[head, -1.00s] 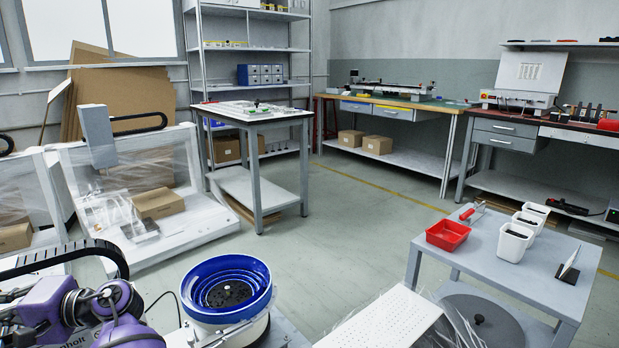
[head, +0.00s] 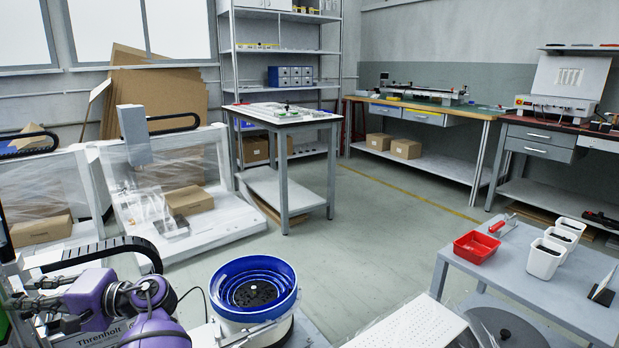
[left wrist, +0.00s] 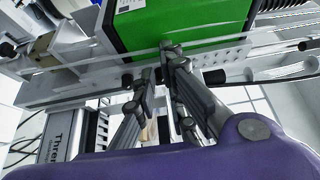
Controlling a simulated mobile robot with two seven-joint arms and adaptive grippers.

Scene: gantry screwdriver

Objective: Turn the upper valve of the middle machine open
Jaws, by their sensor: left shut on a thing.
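My left gripper (left wrist: 169,52) reaches to a machine with a green panel (left wrist: 180,22) and a pale metal rail (left wrist: 231,52) in the left wrist view. Its dark fingers are close together, shut on a small part at the rail, apparently the valve. The fingertips hide most of that part, so I cannot tell how far it is turned. In the head view the left gripper (head: 40,303) is at the lower left edge, beside my purple wrist. My right gripper is not in view.
A blue bowl feeder (head: 253,287) stands right of my left arm. Wrapped machines (head: 170,195) stand behind. A grey table (head: 530,260) with a red bin (head: 476,246) and white bins (head: 545,257) is at the right. The middle floor is free.

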